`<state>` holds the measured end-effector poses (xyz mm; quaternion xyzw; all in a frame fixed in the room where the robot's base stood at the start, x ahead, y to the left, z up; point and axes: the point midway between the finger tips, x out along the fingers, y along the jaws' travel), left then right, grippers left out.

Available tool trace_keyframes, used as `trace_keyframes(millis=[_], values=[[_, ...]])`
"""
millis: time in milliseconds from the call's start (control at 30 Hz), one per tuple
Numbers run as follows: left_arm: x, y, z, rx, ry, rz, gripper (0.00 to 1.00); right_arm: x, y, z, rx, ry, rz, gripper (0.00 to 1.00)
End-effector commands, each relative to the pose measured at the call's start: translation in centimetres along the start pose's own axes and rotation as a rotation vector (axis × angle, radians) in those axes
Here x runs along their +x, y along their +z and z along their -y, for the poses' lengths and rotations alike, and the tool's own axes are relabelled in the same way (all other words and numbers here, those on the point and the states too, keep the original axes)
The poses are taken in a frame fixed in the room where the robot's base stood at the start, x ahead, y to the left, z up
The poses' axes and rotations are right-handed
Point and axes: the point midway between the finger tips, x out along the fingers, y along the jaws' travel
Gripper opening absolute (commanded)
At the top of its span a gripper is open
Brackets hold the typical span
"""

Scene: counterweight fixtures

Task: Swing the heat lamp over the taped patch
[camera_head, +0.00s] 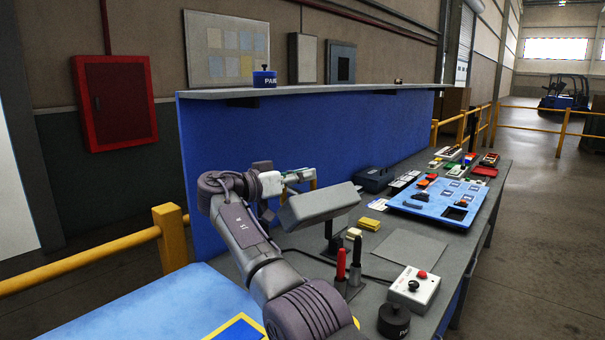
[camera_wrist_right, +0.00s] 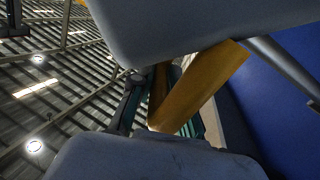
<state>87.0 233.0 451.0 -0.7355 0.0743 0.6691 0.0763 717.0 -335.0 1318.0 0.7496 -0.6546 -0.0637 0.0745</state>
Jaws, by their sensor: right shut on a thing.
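The heat lamp's grey box-shaped head (camera_head: 318,206) hangs tilted above the near left end of the bench. My right gripper (camera_head: 304,177) is just behind and above it, shut on a yellow handle, which shows better in the right wrist view (camera_wrist_right: 205,85). In that view a grey rod (camera_wrist_right: 285,68) runs past the handle at the right. The taped patch (camera_head: 238,330), a blue square edged with yellow tape, is cut off at the bottom of the head view on a light blue surface. The lamp head is to its upper right, not over it. My left gripper is not in view.
On the grey bench stand a control box (camera_head: 414,289) with a red button, a black weight (camera_head: 393,320), red and black upright pens (camera_head: 341,262) and a blue parts board (camera_head: 437,197). A blue partition (camera_head: 330,135) rises behind. A yellow rail (camera_head: 85,256) is at left.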

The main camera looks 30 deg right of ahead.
Motion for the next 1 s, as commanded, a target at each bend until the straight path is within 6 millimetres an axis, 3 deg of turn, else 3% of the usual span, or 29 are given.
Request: trace_keyframes(millis=[633,667,800,1000], values=[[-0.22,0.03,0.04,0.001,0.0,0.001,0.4,0.0,0.21,0.1,-0.004,0.022,0.008,0.0],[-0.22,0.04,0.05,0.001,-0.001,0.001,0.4,0.0,0.21,0.1,-0.004,0.022,0.008,0.18],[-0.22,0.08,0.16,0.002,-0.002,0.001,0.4,0.01,0.18,0.11,-0.003,0.021,0.007,0.41],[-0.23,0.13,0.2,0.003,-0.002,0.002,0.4,0.0,0.09,0.1,-0.002,0.02,0.006,0.41]])
